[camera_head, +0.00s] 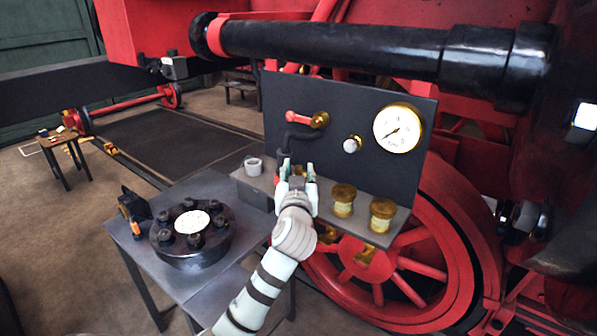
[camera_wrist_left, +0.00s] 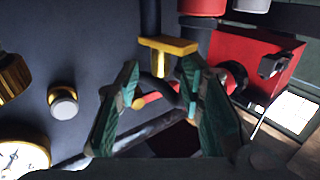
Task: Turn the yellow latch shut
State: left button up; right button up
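A yellow T-shaped latch (camera_wrist_left: 170,45) shows in the left wrist view, on a dark pipe, just ahead of my left fingertips. My left gripper (camera_head: 297,170) is at the lower left of the dark panel in the head view, and it hides the latch there. I cannot tell whether a fingertip touches the latch. My right gripper is in neither view.
The dark panel (camera_head: 345,105) carries a red lever (camera_head: 299,118) on a brass fitting, a pale knob (camera_head: 352,144) and a gauge (camera_head: 397,128). Two brass jars (camera_head: 343,201) and a grey cup (camera_head: 253,166) stand on its shelf. A bolted black flange (camera_head: 190,235) sits on the side table.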

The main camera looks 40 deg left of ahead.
pick_arm(q)
jog(key=shift+c, duration=0.6)
grip_shut()
jog(key=shift+a+h, duration=0.15)
jog(key=shift+h, duration=0.15)
jog(key=shift+s+a+m+t+h+p, duration=0.15)
jog(key=shift+a+m+t+h+p, duration=0.1)
jog(key=shift+m+t+h+p, duration=0.55)
jog(key=shift+a+m+t+h, duration=0.25)
jog(key=shift+m+t+h, duration=0.15)
jog(key=shift+m+h, duration=0.85)
jog(key=shift+a+m+t+h, duration=0.2)
jog(key=shift+m+t+h, duration=0.4)
jog(key=shift+h, duration=1.05)
jog(key=shift+m, duration=0.25)
jog(key=shift+o, duration=0.6)
grip_release()
